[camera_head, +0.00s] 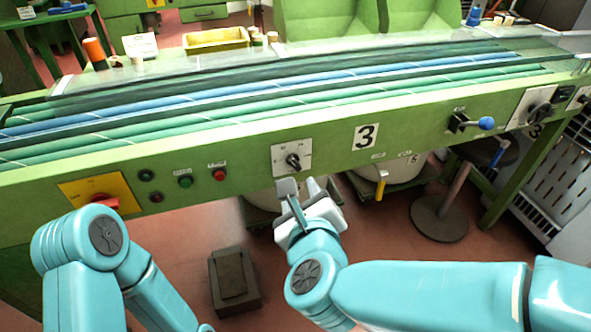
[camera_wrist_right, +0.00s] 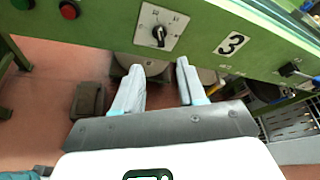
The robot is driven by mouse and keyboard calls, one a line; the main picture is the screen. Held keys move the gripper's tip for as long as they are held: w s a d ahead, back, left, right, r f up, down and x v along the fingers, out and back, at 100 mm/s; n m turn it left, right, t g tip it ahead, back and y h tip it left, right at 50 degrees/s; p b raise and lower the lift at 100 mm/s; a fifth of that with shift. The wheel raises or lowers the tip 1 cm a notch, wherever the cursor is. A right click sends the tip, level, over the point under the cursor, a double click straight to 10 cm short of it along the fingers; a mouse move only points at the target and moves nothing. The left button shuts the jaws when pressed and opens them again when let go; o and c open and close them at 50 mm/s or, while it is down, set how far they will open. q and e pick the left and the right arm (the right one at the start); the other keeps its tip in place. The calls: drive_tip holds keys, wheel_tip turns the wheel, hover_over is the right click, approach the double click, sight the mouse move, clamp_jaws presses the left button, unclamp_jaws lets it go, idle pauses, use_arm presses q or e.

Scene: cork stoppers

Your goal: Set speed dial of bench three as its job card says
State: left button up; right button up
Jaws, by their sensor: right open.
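The speed dial is a black knob (camera_head: 293,161) on a white scale plate (camera_head: 303,147) on the green front of the bench marked 3 (camera_head: 366,137). The knob (camera_wrist_right: 158,36) also shows in the right wrist view, ahead of the fingers. Its scale figures are too small to read. My right gripper (camera_head: 303,190) is open and empty, just below and in front of the dial, apart from it. Its two fingers (camera_wrist_right: 159,72) are spread either side below the knob. My left arm shows at the left, but its gripper is out of view. A white card (camera_head: 140,46) stands behind the belts; its writing is unreadable.
Left of the dial are a red button (camera_head: 219,174), a green button (camera_head: 185,181) and a red switch on a yellow plate (camera_head: 70,182). A blue-knobbed lever (camera_head: 486,123) juts out at right. Below are a dark pedal box (camera_head: 233,280) and a stool (camera_head: 440,217).

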sight(294, 165)
drive_tip(key=b+x, duration=0.1)
drive_tip(key=x, duration=1.2)
drive_tip(key=shift+w+d+f, duration=0.1)
drive_tip(key=shift+w+d, duration=0.05)
drive_tip(key=shift+c, duration=0.3)
drive_tip(key=c, duration=0.7)
